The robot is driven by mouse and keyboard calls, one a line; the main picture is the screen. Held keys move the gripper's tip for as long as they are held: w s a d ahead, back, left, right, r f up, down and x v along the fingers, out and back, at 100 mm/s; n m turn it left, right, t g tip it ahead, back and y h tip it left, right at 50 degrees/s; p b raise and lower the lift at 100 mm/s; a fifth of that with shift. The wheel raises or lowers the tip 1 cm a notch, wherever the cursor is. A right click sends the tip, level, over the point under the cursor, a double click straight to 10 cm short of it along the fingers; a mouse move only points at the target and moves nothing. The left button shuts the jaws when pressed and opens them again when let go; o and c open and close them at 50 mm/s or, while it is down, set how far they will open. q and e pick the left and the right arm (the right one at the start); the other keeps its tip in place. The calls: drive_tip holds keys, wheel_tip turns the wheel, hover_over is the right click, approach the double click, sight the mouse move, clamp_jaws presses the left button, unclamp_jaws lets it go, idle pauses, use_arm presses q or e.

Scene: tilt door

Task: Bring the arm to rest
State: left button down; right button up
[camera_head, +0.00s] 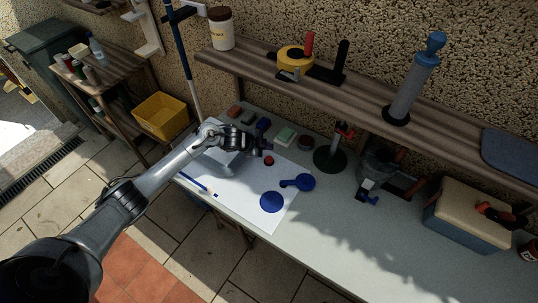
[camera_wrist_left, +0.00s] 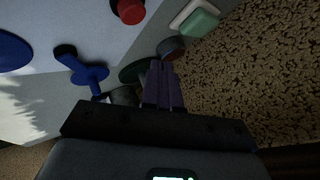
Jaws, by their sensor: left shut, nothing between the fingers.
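My left arm comes in from the left in the head view. Its left gripper (camera_head: 268,152) hangs over the white sheet on the workbench, near the small red knob-like piece (camera_head: 269,160). In the left wrist view the two fingers (camera_wrist_left: 162,88) are together with nothing between them. The red piece (camera_wrist_left: 130,10) shows there ahead of the gripper, apart from it. A blue disc (camera_head: 271,202) and a blue handled piece (camera_head: 298,182) lie on the sheet. My right gripper does not show in either view.
The workbench (camera_head: 340,228) stands against a pebbled wall, with clear room at its front. A wooden shelf (camera_head: 350,98) above carries a jar, a yellow tape and a pump. A toolbox (camera_head: 467,215) stands at right. A yellow crate (camera_head: 160,117) is at left.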

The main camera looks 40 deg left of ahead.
use_arm(q)
drive_tip(key=shift+r, duration=0.3)
